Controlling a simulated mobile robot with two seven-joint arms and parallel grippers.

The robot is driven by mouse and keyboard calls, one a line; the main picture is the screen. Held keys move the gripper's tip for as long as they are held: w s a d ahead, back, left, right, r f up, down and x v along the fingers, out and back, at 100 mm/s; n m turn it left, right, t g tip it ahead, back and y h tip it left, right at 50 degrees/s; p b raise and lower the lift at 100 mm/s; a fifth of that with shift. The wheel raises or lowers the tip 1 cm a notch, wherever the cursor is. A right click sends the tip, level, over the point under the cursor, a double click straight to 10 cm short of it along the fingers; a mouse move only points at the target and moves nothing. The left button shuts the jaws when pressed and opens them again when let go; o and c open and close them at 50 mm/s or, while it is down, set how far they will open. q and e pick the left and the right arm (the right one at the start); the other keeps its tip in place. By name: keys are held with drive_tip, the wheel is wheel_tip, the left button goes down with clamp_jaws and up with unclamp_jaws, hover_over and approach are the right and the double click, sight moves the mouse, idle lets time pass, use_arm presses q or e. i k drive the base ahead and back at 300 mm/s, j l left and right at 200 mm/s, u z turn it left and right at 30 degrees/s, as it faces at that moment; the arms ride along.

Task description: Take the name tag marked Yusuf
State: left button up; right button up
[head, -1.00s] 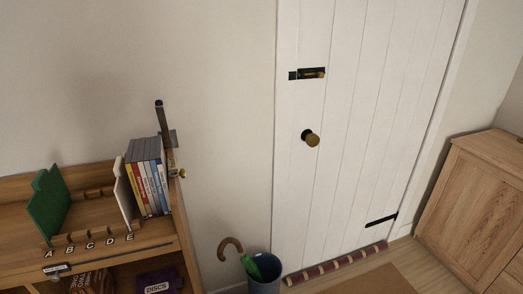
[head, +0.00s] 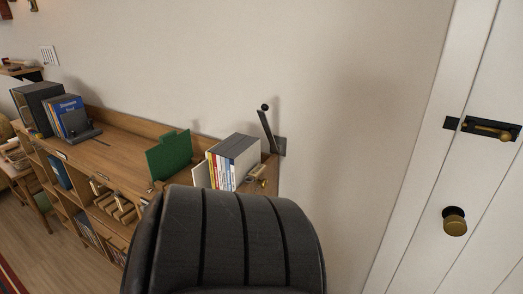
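I see no name tag marked Yusuf that I can read in the head view. A small white sheet or card (head: 49,56) hangs on the wall at the upper left, too small to read. Neither of my grippers is in view. A large dark ribbed shape fills the lower middle and hides part of the shelf's right end; I cannot tell for certain what it is.
A wooden shelf unit (head: 107,156) runs along the wall, with DVD cases (head: 234,158), a green divider (head: 169,155) and blue books (head: 72,112). A white door (head: 420,245) with a brass knob (head: 454,222) stands right. Wooden floor (head: 40,245) shows lower left.

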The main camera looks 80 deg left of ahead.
sight(257, 171)
drive_tip(key=i+u, duration=0.1)
drive_tip(key=u, duration=0.35)
drive_tip(key=i+u, duration=0.15)
drive_tip(key=u, duration=0.3)
drive_tip(key=l+u, duration=0.1)
drive_tip(key=u, duration=0.3)
drive_tip(key=i+l+u, duration=0.15)
drive_tip(key=u, duration=0.3)
